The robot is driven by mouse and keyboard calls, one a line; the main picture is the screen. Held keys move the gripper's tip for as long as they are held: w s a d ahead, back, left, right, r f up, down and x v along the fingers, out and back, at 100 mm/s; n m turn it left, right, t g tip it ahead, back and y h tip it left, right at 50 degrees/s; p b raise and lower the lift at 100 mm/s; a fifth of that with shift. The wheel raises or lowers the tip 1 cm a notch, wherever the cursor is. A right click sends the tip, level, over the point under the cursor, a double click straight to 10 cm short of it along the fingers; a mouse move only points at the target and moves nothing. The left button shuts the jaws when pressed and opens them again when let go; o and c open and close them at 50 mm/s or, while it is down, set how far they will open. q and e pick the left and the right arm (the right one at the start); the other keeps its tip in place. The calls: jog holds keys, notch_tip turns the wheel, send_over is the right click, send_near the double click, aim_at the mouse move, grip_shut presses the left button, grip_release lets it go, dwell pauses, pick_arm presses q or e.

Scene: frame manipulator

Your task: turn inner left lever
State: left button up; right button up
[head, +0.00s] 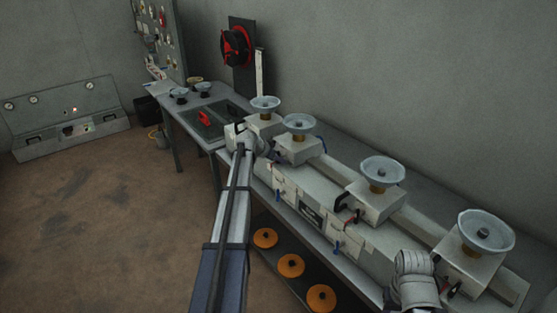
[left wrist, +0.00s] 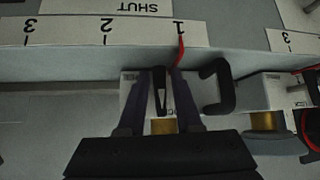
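A long pale bench machine (head: 320,200) carries a row of units with light-blue dished tops. My left gripper (head: 262,150) is at the front of the second unit from the left (head: 298,148), and its fingertips are hard to make out there. In the left wrist view, the fingers of my left gripper (left wrist: 161,75) stand apart on either side of a black lever (left wrist: 160,92), with a narrow gap seen beside it. A red pointer (left wrist: 181,50) is by the 1 on a white scale (left wrist: 105,32) marked SHUT. My right arm shows at lower right; its fingertips are hidden.
Another black handle (left wrist: 218,87) stands close right of the fingers. Orange discs (head: 291,265) lie on a shelf below. A bench (head: 207,113) adjoins at the far left. Floor at left is clear.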

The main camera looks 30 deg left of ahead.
pick_arm(q)
jog(key=p+v, duration=0.5)
jog(key=v, duration=0.2)
jog(key=shift+s+r, duration=0.15)
jog(key=shift+s, duration=0.05)
